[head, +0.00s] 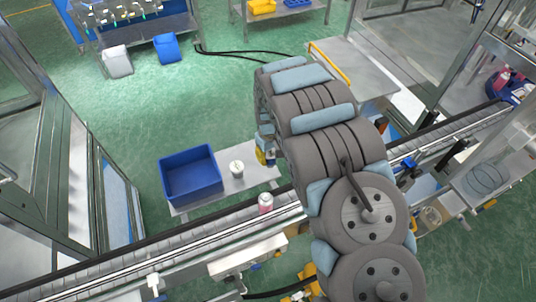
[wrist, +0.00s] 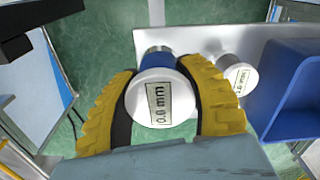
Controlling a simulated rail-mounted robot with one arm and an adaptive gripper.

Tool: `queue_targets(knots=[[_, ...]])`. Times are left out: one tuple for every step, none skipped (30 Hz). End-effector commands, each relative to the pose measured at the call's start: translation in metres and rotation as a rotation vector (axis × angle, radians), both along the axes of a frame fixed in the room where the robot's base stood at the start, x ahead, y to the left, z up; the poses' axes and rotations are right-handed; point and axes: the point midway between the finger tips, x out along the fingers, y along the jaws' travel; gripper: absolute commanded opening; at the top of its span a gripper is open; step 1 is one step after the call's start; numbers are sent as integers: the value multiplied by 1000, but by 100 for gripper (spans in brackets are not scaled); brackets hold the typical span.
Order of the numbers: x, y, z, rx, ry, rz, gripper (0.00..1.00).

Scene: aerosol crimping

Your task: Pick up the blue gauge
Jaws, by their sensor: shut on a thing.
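The blue gauge (wrist: 158,64) has a blue body and a round white face reading 0.0 mm. In the wrist view it is between the two yellow ribbed fingers of my gripper (wrist: 158,76), which are shut on it. In the head view my gripper (head: 265,152) is at the right end of a small metal table (head: 262,176), largely hidden by my arm. I cannot tell whether the gauge touches the table.
A second gauge, white (head: 237,169), stands on the table beside a blue bin (head: 190,174); it also shows in the wrist view (wrist: 237,77). A conveyor (head: 120,255) with a pink-and-white can (head: 265,203) runs along the table's near side. Green floor lies beyond.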

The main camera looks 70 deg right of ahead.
Motion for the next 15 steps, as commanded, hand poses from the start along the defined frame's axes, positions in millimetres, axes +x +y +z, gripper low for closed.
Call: queue_targets(knots=[[-4, 0, 7, -1, 2, -3, 2], [-6, 0, 9, -3, 3, -2, 2], [-9, 1, 12, -3, 3, -5, 2], [-9, 1, 12, -4, 3, -3, 2], [-10, 1, 13, -4, 3, -3, 2], [-12, 1, 14, -4, 3, -4, 2], [-13, 2, 15, -5, 3, -3, 2], [-14, 2, 15, -5, 3, -5, 2], [-16, 4, 16, -5, 3, -3, 2], [-17, 4, 17, -5, 3, -4, 2], [-18, 5, 17, -5, 3, -4, 2], [-20, 6, 18, -5, 4, -3, 2], [-22, 7, 18, -4, 3, -4, 2], [-23, 8, 18, -3, 4, -4, 2], [-25, 10, 19, -3, 4, -4, 2]])
